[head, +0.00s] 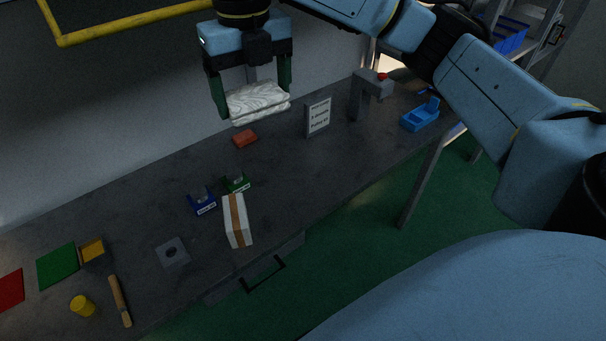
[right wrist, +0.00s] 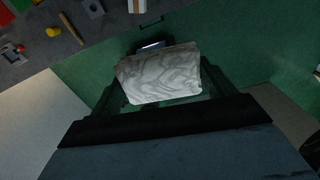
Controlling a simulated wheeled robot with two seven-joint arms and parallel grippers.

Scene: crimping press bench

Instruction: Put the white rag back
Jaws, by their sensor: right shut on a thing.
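The white rag (head: 260,107) is a folded, grey-veined white pad. My right gripper (head: 253,97) is shut on it, one dark green finger at each side, and holds it up near the wall above the far side of the dark bench. In the right wrist view the rag (right wrist: 160,75) spans the space between the fingers of the right gripper (right wrist: 161,86). The rag hides part of what lies behind it. My left gripper is not in view.
On the dark bench (head: 300,175) are a red-brown block (head: 245,139), a printed sign (head: 318,116), a grey press (head: 366,97), an open blue box (head: 420,116), blue (head: 202,203) and green (head: 237,184) holders and a taped white box (head: 237,221). A yellow frame (head: 130,22) hangs upper left.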

